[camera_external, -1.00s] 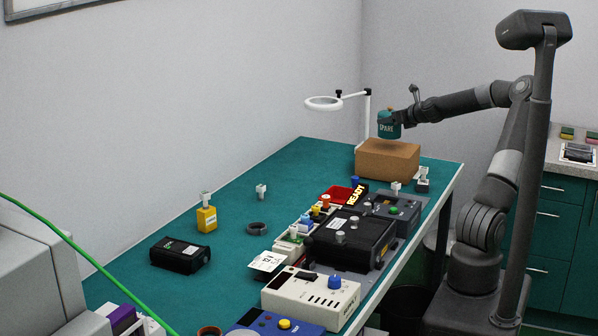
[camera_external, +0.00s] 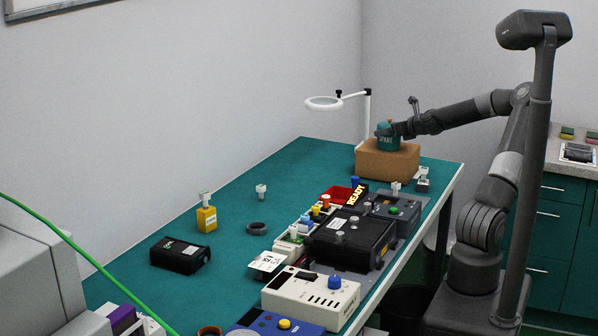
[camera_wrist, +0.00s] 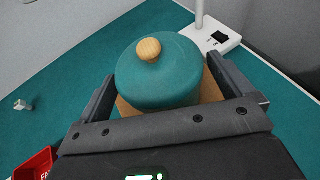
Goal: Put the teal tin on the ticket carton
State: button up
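The teal tin (camera_external: 388,142) has a dark label reading SPARE and a round wooden knob on its lid. It is upright at the top of the brown ticket carton (camera_external: 386,162) at the far end of the bench. A strip of the carton shows beside and below the tin there. The tin's base looks to be at the carton's top, but I cannot tell whether its full weight rests there.
A white ring lamp (camera_external: 324,103) stands behind the carton; its base (camera_wrist: 222,40) is close to the tin. A red tray (camera_external: 337,194), a READY sign (camera_external: 356,195) and several devices stand nearer on the teal bench (camera_external: 270,190).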

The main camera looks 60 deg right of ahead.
jog(key=shift+s+r, duration=0.1)
jog(key=shift+r, duration=0.1)
jog(key=v, duration=1.1)
jog(key=shift+s+r, duration=0.2)
jog(key=shift+s, duration=0.1)
jog(key=shift+a, duration=0.15)
